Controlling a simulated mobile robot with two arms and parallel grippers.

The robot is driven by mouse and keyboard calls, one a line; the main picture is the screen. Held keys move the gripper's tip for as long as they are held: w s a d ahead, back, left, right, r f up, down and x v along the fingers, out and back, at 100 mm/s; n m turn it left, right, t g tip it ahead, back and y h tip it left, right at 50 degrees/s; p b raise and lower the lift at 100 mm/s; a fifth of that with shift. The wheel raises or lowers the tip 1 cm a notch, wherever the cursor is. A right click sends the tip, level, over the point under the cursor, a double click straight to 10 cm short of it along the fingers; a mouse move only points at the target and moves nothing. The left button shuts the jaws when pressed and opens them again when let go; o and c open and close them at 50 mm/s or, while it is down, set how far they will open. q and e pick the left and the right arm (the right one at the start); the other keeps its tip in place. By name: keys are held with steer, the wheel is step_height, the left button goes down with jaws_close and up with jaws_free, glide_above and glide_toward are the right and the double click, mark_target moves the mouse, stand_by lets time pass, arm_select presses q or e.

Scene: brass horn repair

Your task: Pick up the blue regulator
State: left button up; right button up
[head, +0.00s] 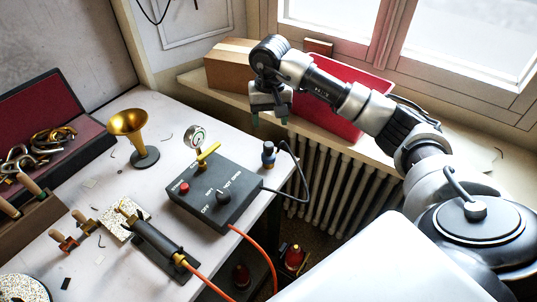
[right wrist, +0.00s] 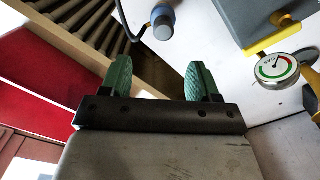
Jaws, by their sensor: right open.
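The blue regulator (head: 268,155) stands at the right edge of the white workbench, with a black hose running from it. In the right wrist view the regulator (right wrist: 163,24) lies ahead of the fingers, near the top of the picture. My right gripper (head: 270,119) hangs above and beyond the regulator in the head view, near the window sill. In the right wrist view my right gripper (right wrist: 161,78) has its two green fingers apart with nothing between them. My left gripper is in neither view.
A grey control box (head: 215,190) with a yellow handle and a pressure gauge (head: 195,136) stands left of the regulator. A brass horn bell (head: 129,124) stands further left.

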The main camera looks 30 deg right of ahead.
mark_target(269, 144)
step_height(269, 144, down, 5)
steer(key=shift+r+p, duration=0.1)
steer(key=shift+p, duration=0.3)
steer(key=f, duration=0.1)
steer(key=f+p, duration=0.1)
steer(key=f, duration=0.1)
steer(key=f+p, duration=0.1)
steer(key=f, duration=0.1)
steer(key=shift+s+a, duration=0.25)
steer(key=shift+a, duration=0.15)
steer(key=shift+f, duration=0.35)
steer(key=c, duration=0.9)
